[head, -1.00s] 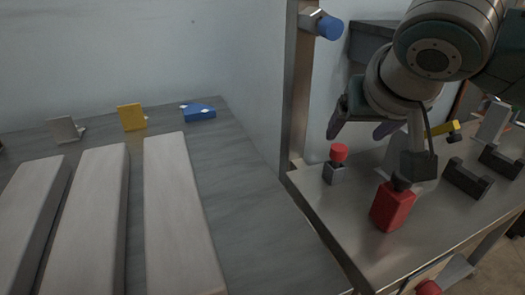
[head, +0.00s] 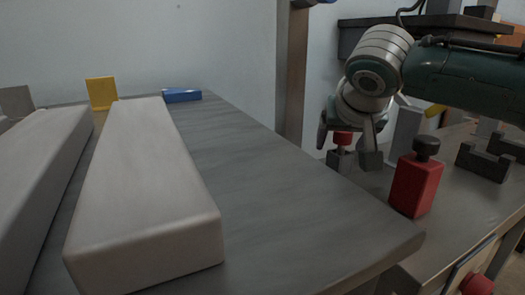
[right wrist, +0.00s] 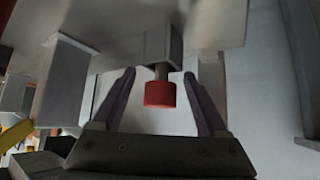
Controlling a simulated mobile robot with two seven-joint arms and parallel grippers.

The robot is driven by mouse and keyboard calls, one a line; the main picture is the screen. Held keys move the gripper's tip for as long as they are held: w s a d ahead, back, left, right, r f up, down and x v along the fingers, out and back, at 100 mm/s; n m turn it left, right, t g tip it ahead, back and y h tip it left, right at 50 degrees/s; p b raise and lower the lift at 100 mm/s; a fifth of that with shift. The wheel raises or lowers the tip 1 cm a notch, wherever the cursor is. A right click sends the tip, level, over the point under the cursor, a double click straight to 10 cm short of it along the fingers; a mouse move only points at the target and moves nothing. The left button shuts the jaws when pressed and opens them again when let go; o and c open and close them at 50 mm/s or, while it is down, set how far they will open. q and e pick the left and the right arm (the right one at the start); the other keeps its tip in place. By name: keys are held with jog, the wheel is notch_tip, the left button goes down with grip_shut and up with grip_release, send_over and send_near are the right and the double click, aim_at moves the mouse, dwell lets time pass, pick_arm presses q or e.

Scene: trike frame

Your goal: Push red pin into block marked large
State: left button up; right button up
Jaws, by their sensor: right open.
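The red pin (head: 343,138) has a round red head and stands upright in a small grey block (head: 339,160) on the metal bench. The right wrist view shows the red head (right wrist: 160,93) and a short shaft between it and the block (right wrist: 163,46). No size marking is readable on the block. My right gripper (head: 346,152) is open, with its fingers on either side of the pin. In the right wrist view both fingers (right wrist: 159,76) stand apart from the red head, with gaps on each side. My left gripper is out of view.
A red container with a dark knob (head: 415,184) stands right of my right gripper. Dark notched holders (head: 484,163) stand farther right. A grey table (head: 290,215) with long pale bars (head: 146,195) fills the left. A metal post (head: 293,75) rises behind the bench.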

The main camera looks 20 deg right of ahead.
jog(key=shift+b+x, duration=0.35)
jog(key=shift+x, duration=0.8)
grip_shut()
